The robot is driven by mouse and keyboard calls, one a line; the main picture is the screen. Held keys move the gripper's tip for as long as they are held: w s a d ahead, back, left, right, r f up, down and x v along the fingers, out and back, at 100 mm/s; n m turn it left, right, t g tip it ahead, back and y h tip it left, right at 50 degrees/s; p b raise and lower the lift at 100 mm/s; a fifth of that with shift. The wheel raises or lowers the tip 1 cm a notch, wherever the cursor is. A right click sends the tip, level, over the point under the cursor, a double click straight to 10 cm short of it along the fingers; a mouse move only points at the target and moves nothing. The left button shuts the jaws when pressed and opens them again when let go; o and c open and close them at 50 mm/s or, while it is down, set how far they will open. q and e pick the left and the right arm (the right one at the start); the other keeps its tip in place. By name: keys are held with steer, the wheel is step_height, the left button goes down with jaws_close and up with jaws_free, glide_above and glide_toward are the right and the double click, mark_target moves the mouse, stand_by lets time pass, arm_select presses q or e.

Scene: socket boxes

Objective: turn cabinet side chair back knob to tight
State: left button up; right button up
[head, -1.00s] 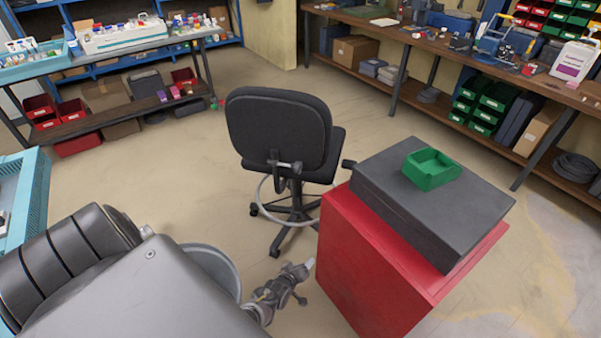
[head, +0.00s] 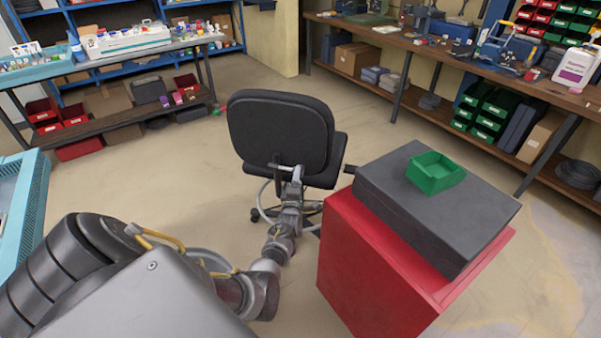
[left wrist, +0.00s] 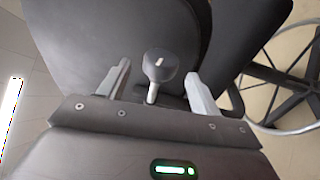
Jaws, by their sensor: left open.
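The black office chair (head: 280,128) stands left of the red cabinet (head: 357,265), its back turned towards me. The chair back knob (left wrist: 160,66) is a dark round knob with a light mark on its face, on a pale stem. In the left wrist view it sits between the two fingers of my left gripper (left wrist: 160,80), with a gap on each side. My left gripper (head: 290,174) is open and reaches up to the lower part of the chair back in the head view, where it largely hides the knob. My right gripper is in neither view.
A dark grey case (head: 436,210) with a green bin (head: 435,172) lies on the red cabinet, close right of my left arm. A teal perforated edge (head: 28,210) is at far left. Workbenches stand behind; open floor lies between.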

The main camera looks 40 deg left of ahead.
arm_select(q)
steer(key=x, duration=0.3)
steer(key=shift+w+a+b, duration=0.25)
steer(key=shift+w+b, duration=0.05)
steer(key=shift+b, duration=0.05)
steer(key=shift+w+a, duration=0.25)
steer(key=shift+w, duration=0.15)
